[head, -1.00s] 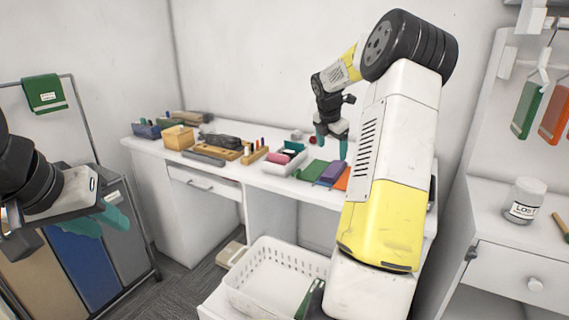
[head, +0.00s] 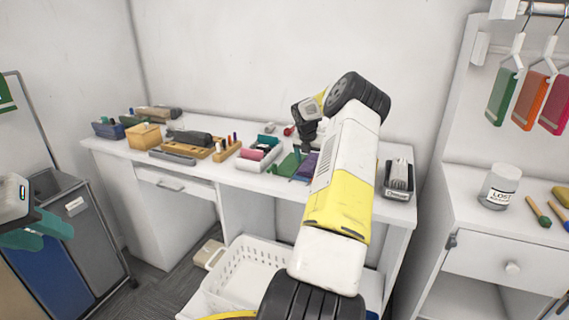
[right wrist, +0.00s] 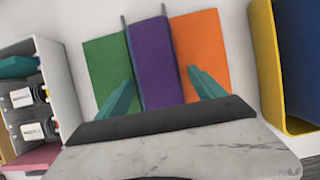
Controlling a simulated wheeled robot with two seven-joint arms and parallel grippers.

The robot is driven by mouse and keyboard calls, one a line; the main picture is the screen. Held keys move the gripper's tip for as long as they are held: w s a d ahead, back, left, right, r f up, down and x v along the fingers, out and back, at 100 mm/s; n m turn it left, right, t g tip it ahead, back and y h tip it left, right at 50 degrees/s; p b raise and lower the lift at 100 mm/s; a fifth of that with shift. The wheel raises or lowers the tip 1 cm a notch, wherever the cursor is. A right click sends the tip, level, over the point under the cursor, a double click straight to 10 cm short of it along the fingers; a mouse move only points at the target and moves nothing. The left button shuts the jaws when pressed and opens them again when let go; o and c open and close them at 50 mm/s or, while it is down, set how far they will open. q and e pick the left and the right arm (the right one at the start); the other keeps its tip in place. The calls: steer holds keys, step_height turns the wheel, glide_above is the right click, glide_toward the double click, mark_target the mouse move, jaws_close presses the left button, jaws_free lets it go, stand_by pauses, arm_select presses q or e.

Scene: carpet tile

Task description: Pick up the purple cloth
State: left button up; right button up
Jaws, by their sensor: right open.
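The purple cloth (head: 307,166) lies on the white desk between a green cloth (head: 285,165) and an orange one. In the right wrist view the purple cloth (right wrist: 153,62) is an upright strip in the middle, with the green cloth (right wrist: 106,68) on its left and the orange cloth (right wrist: 200,52) on its right. My right gripper (right wrist: 164,92) is open and empty, its teal fingertips on either side of the purple cloth's near part. My right arm hides part of the cloths in the head view. My left gripper (head: 40,230) is at the far left, away from the desk; its opening is unclear.
A compartment box (right wrist: 57,90) stands left of the cloths, and a yellow and blue holder (right wrist: 268,70) stands right. A white basket (head: 243,270) is below the desk front. A wooden box (head: 143,137) and other desk items sit further left. A LOST jar (head: 499,187) stands on the right-hand cabinet.

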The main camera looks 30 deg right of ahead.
steer(key=shift+f, duration=0.1)
steer(key=shift+c, duration=0.2)
steer(key=c, duration=1.4)
steer(key=shift+c, duration=0.2)
